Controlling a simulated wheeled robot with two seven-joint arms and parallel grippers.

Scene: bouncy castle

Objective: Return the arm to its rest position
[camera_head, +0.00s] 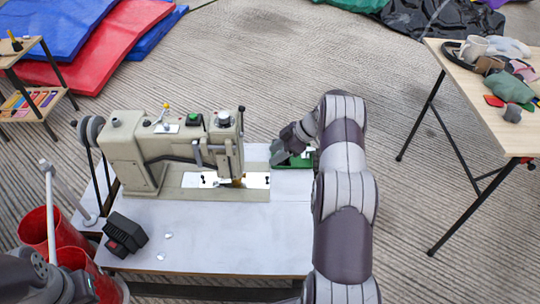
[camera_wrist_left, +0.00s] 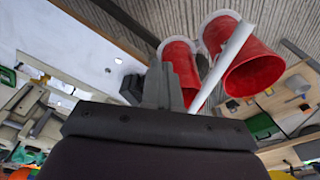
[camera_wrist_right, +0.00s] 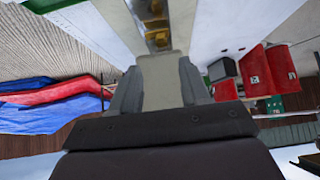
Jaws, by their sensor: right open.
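My right arm reaches up from the bottom in the head view. Its gripper (camera_head: 290,150) is at the far right corner of the white sewing table (camera_head: 230,240), by a green object (camera_head: 296,162). Whether they touch is unclear. In the right wrist view the fingers (camera_wrist_right: 157,85) are apart, with a beige surface showing between them. In the left wrist view the left fingers (camera_wrist_left: 164,85) are together, near two red buckets (camera_wrist_left: 250,70), with nothing visible held.
A beige sewing machine (camera_head: 170,150) stands on the white table, left of my right gripper. A black box-like item (camera_head: 125,234) lies at its front left. Red buckets (camera_head: 62,232) stand at the left edge. A wooden table (camera_head: 480,85) with clutter stands right.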

